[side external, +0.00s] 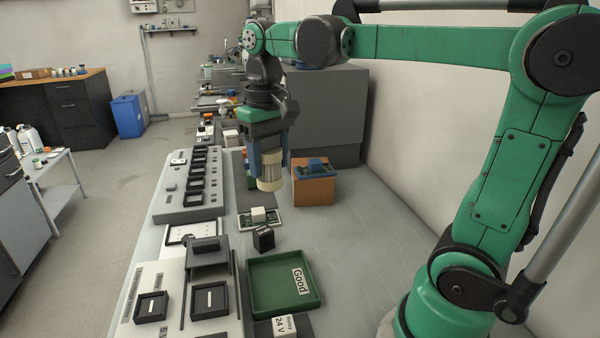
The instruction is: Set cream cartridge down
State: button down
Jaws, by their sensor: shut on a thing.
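The cream cartridge (270,182) is a pale ribbed cylinder. My gripper (270,160) points down and is shut on it, with blue-grey fingers on either side. The cartridge hangs upright above the bench, near the left side of an orange-brown block with a blue part on top (314,182). The fingers hide part of its upper body. I cannot tell whether its lower end touches anything.
A green tray labelled "Good" (252,309) lies in front. A small board with a white block (258,216) and a black block (263,238) sit between. A grey slotted rack (168,205) stands left. The bench right of the tray (350,250) is clear.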

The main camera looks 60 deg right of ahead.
jog(key=s+d+r+m, duration=0.2)
jog(key=s+d+m, duration=0.25)
jog(key=s, duration=0.45)
jog(key=m, duration=0.1)
send_over(331, 271)
notch_tip(331, 271, down, 20)
dwell(0.3)
jog(key=shift+f, duration=0.15)
jog(key=shift+c, duration=1.4)
grip_release()
